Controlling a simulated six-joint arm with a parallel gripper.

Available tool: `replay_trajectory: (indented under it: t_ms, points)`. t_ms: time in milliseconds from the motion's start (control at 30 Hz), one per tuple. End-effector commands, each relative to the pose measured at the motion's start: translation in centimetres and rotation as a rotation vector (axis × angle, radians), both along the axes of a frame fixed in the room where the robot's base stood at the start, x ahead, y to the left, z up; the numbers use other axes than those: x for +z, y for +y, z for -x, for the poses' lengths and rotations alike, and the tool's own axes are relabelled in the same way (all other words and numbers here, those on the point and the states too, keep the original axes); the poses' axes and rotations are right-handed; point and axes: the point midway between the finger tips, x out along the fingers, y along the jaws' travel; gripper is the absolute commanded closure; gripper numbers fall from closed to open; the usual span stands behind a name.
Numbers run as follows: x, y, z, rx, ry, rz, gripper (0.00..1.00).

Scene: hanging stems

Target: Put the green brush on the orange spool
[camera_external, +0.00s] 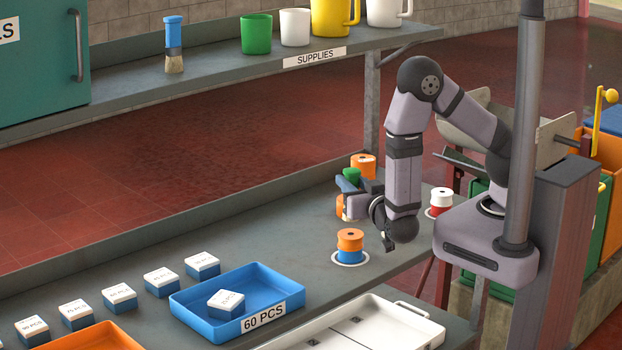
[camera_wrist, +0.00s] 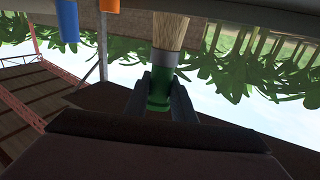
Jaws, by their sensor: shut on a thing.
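The green brush (camera_wrist: 159,92) is between the fingers of my gripper (camera_wrist: 160,101) in the wrist view, its pale bristles pointing to the top of the picture. In the external view my gripper (camera_external: 347,187) is shut on it, and a small green part of the brush (camera_external: 352,174) shows above the fingers. An orange-topped spool (camera_external: 363,160) stands right behind my gripper, partly hidden by it. Another orange spool (camera_external: 350,238) with a blue lower part stands on a white ring nearer the front. I cannot tell whether the brush touches the spool behind.
A white and red spool (camera_external: 440,198) stands right of my arm. A blue tray (camera_external: 190,318) with a box, a white tray (camera_external: 415,322) and several small boxes lie at the front. The shelf holds a blue brush (camera_external: 173,45) and several mugs. The counter left of my gripper is clear.

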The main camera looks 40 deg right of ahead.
Motion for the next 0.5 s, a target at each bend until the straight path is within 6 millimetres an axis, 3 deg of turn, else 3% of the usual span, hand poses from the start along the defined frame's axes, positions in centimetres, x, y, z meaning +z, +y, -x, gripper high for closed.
replay_trajectory:
  t_ms: [500]
  points:
    - [-3.5,0.0,0.0,0.000,0.001,0.003,1.00]
